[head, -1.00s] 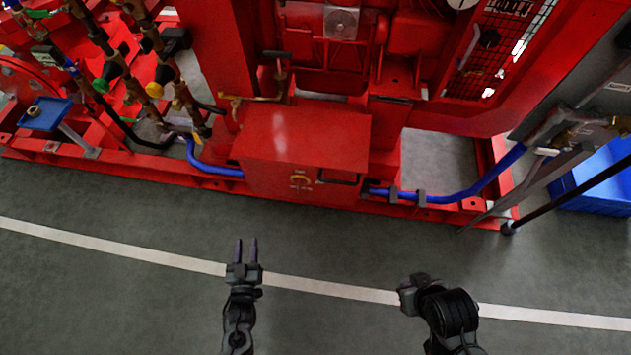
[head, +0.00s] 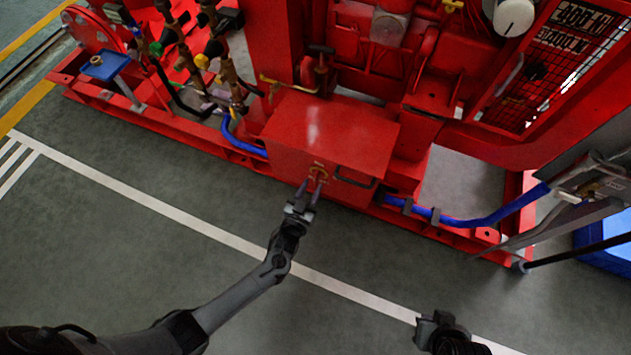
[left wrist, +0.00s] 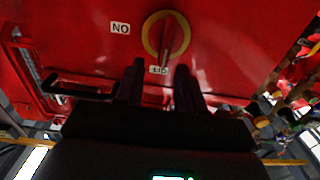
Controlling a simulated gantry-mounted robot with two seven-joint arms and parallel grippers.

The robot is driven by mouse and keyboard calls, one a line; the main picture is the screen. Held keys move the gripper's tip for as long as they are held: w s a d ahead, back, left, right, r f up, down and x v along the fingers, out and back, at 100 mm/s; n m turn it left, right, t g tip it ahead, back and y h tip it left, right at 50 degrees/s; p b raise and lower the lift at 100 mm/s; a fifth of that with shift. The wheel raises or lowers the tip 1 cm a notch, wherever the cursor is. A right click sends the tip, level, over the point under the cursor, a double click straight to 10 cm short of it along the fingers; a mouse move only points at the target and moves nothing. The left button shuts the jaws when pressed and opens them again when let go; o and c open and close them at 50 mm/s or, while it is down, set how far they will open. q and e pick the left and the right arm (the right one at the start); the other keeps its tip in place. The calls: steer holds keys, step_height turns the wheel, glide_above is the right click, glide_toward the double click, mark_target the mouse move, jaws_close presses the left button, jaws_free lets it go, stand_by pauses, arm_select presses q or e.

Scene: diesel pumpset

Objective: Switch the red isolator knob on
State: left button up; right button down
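In the left wrist view the knob (left wrist: 166,37) has a bar-shaped grip, roughly upright in the picture, inside the ring. A white label (left wrist: 120,28) beside it appears upside down as "NO"; a second label (left wrist: 158,70) is below the knob, partly unreadable. My left gripper (head: 312,185) is open and empty, its fingertips (left wrist: 160,66) just short of the knob, either side of the second label. My right gripper (head: 432,328) is low at the front, its fingers unclear.
A dark handle (head: 354,178) is beside the knob on the box front. Blue hoses (head: 470,221) run along the red base frame on both sides. The grey floor (head: 150,250) with white lines is clear in front.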

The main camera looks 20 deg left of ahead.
mark_target(314, 178)
arm_select(q)
steer(key=w, duration=0.2)
steer(key=w+b, duration=0.1)
steer(key=shift+w+a+f, duration=0.1)
steer(key=shift+a, duration=0.15)
steer(key=shift+w+d, duration=0.2)
steer(key=shift+w, duration=0.1)
steer(key=shift+a, duration=0.1)
jaws_close()
